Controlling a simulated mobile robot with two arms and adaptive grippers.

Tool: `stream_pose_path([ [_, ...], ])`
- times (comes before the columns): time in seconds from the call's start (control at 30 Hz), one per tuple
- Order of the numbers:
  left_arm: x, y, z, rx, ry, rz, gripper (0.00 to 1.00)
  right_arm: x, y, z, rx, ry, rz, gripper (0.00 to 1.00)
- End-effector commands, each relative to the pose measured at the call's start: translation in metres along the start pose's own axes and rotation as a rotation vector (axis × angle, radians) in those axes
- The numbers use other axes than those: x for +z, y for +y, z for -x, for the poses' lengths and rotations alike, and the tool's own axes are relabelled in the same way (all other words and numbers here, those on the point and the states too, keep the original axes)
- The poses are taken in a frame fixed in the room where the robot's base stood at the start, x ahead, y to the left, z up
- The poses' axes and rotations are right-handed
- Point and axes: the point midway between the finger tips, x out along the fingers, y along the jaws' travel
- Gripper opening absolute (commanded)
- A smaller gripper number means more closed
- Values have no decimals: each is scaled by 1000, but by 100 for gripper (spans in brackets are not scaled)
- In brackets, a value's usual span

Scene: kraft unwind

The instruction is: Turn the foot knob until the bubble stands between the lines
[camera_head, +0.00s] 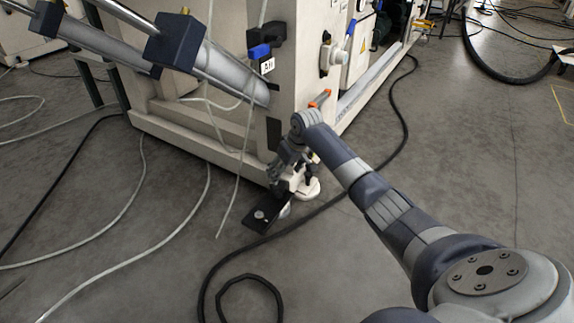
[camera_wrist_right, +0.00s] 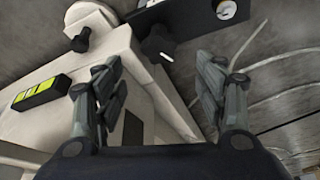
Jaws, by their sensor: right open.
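A black lobed knob (camera_wrist_right: 158,43) shows in the right wrist view, just beyond and between my right fingertips. I take it as the foot knob; in the head view my gripper hides it. My right gripper (camera_wrist_right: 158,72) is open, its fingers apart on either side of the line to the knob, with no clear contact. In the head view the right gripper (camera_head: 285,165) is low at the machine's corner. A dark level with a yellow-green vial (camera_wrist_right: 44,91) lies on the cream machine surface at the wrist view's left; the bubble's place between the lines is too small to tell.
The cream machine (camera_head: 205,140) stands behind the gripper. A black plate (camera_head: 256,222) lies on the floor by a white round foot (camera_head: 308,188). A black cable (camera_head: 330,202) and several pale hoses (camera_head: 150,252) cross the floor. A second black knob (camera_wrist_right: 80,40) shows in the wrist view.

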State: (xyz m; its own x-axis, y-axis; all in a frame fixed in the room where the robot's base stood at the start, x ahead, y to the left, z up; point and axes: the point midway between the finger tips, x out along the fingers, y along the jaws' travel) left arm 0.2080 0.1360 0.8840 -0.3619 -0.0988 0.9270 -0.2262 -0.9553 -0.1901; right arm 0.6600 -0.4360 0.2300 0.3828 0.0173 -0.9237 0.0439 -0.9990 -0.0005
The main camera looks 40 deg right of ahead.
Motion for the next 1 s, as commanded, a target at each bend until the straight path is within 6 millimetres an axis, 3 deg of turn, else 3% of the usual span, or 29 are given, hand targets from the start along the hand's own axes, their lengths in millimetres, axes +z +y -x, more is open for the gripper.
stream_pose_path([
  [0.1, 0, 0, 0, 0, 0, 0, 40, 0, 0, 17, 0, 1, 2, 65],
  [0.3, 0, 0, 0, 0, 0, 0, 40, 0, 0, 30, 1, -1, 1, 65],
  [0.87, 0, 0, 0, 1, 1, 0, 40, 0, 0, 31, 0, 0, 1, 65],
  [1.0, 8, -3, 0, -6, -21, 2, 40, -10, -14, 31, 3, 56, 29, 65],
])
